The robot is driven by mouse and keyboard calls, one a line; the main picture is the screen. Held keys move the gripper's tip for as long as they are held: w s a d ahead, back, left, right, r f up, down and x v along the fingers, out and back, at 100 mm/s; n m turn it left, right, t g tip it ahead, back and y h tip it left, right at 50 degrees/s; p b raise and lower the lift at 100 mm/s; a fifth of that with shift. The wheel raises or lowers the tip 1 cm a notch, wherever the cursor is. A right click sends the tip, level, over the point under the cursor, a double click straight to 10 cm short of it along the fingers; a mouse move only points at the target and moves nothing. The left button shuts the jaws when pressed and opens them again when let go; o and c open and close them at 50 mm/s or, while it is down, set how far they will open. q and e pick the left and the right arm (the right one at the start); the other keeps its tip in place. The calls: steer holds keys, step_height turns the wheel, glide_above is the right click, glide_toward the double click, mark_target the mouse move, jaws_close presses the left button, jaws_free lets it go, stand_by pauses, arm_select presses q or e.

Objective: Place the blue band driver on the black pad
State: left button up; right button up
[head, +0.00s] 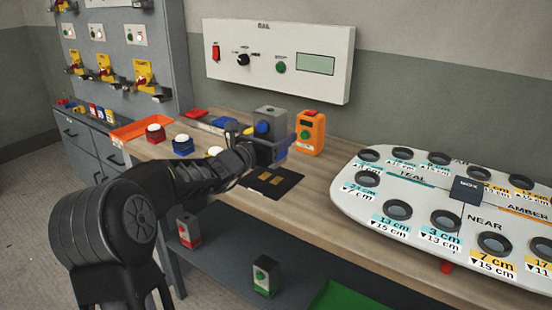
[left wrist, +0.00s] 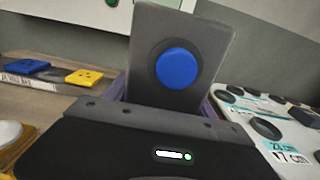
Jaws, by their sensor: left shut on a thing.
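The driver with the blue round face is a grey block (head: 270,120). It also shows in the left wrist view (left wrist: 205,45), slightly tilted in the picture, with the blue disc facing the camera. My left gripper (head: 274,150) is shut on it, and its dark body covers the block's lower part. The black pad (head: 288,184) lies on the bench just in front of and below the gripper, with two gold patches on it. I cannot tell whether the block's bottom touches the bench. My right gripper is not in view.
An orange box (head: 310,132) with a green button stands close right of the block. A large white board (head: 350,190) with round holes fills the right. A control panel hangs behind.

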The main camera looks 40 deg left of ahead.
arm_select(q)
steer(key=shift+f, duration=0.1)
steer(key=shift+f, duration=2.4)
steer(key=shift+b, duration=0.3)
steer(key=shift+f, duration=0.15)
steer(key=o, duration=1.8)
steer(key=shift+c, duration=0.2)
steer(key=shift+s, duration=0.15)
steer(key=s, duration=1.2)
steer(key=shift+d+b, duration=0.15)
steer(key=shift+b, duration=0.15)
steer(key=shift+w, duration=0.1)
